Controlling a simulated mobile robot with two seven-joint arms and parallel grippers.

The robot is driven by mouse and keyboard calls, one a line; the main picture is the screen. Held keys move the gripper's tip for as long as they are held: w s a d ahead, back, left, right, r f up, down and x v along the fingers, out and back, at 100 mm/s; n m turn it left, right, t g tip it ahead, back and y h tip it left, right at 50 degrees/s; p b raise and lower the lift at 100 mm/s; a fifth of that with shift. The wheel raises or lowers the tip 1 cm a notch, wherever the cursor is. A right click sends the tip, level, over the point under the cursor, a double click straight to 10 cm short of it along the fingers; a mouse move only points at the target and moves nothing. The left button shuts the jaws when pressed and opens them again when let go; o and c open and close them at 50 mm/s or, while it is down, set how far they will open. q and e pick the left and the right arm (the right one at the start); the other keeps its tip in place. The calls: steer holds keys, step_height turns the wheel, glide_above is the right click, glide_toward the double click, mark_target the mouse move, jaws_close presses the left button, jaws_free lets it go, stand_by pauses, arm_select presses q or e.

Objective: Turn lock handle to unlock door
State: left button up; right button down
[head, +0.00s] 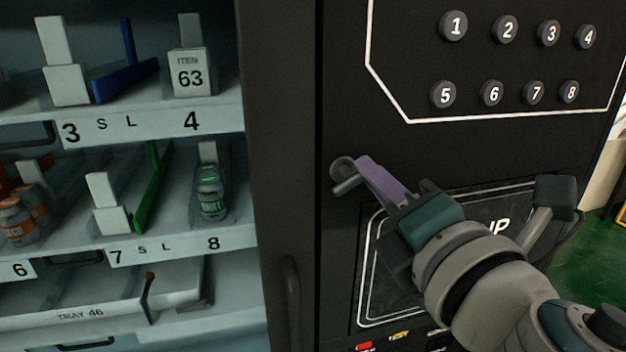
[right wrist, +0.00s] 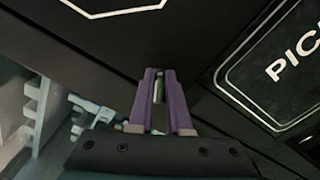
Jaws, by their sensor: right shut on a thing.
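The lock handle (head: 343,178) is a small grey metal lever with a round base on the black front of the vending machine, right of the dark door frame (head: 280,120). My right gripper (head: 361,166) reaches it from the lower right, and its purple fingers are shut on the handle. In the right wrist view the fingers (right wrist: 160,75) stand nearly parallel with a thin grey-green part of the handle (right wrist: 159,90) between them. The fingers cover part of the handle, so its exact turn is hard to tell. My left gripper is not in view.
Numbered round buttons (head: 491,94) sit above on the panel. A white-outlined pick-up panel (head: 367,290) is partly behind my right arm. A vertical door pull (head: 291,300) is at lower left. Shelves (head: 150,122) with bottles and tags fill the left.

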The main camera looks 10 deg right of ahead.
steer(key=shift+d+f+m+b, duration=0.15)
steer(key=shift+m+b, duration=0.1)
steer(key=shift+m, duration=0.7)
steer(key=shift+a+f+m+b, duration=0.15)
steer(key=shift+m+b, duration=0.15)
steer(key=shift+m, duration=0.7)
steer(key=shift+d+f+m+b, duration=0.15)
steer(key=shift+m+b, duration=0.1)
steer(key=shift+m, duration=0.7)
steer(key=c, duration=0.9)
jaws_free()
steer(key=shift+o, duration=0.2)
steer(key=shift+s, duration=0.1)
